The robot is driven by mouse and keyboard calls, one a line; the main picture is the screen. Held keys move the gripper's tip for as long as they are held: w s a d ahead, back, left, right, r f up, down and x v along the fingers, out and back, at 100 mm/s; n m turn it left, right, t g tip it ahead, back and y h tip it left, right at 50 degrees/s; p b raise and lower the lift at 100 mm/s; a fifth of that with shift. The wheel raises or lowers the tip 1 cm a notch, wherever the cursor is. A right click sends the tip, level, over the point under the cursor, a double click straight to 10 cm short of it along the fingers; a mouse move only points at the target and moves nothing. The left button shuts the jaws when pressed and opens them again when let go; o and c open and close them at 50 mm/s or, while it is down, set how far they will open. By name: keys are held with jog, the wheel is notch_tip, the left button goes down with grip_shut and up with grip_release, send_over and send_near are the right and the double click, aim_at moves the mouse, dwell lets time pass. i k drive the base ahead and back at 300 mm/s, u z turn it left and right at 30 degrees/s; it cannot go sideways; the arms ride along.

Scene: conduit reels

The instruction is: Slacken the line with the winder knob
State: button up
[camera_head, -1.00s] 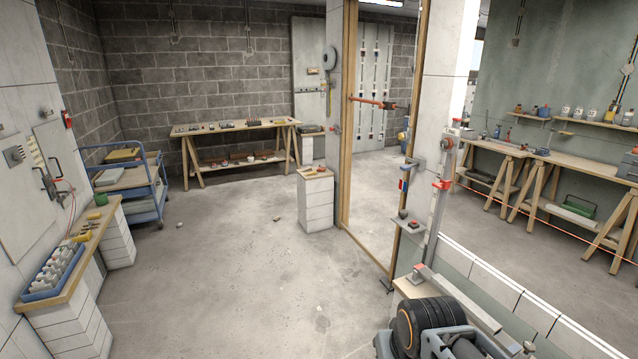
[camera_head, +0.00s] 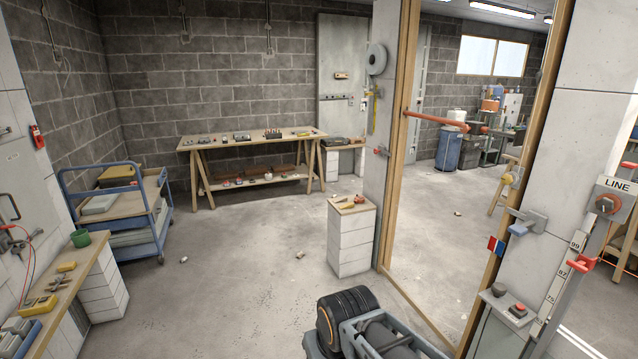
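A post marked LINE (camera_head: 618,183) stands at the right edge. A small ledge left of the scale carries a dark round knob (camera_head: 498,290) and a red button (camera_head: 518,310). Part of my own arm shows at the bottom centre, well left of the post. My gripper's fingers are not visible. The line itself is not clear.
A wood-framed opening (camera_head: 397,140) stands left of the post, with an orange bar (camera_head: 435,119) across it. A white drawer cabinet (camera_head: 351,240) stands before it. A blue trolley (camera_head: 160,215) and a workbench (camera_head: 250,142) stand further back. The middle floor is mostly clear.

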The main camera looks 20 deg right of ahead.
aim_at(607, 202)
jog(key=z, duration=0.3)
jog(key=i, duration=1.15)
jog(key=z, duration=1.6)
jog(key=i, duration=0.9)
jog(key=z, duration=0.85)
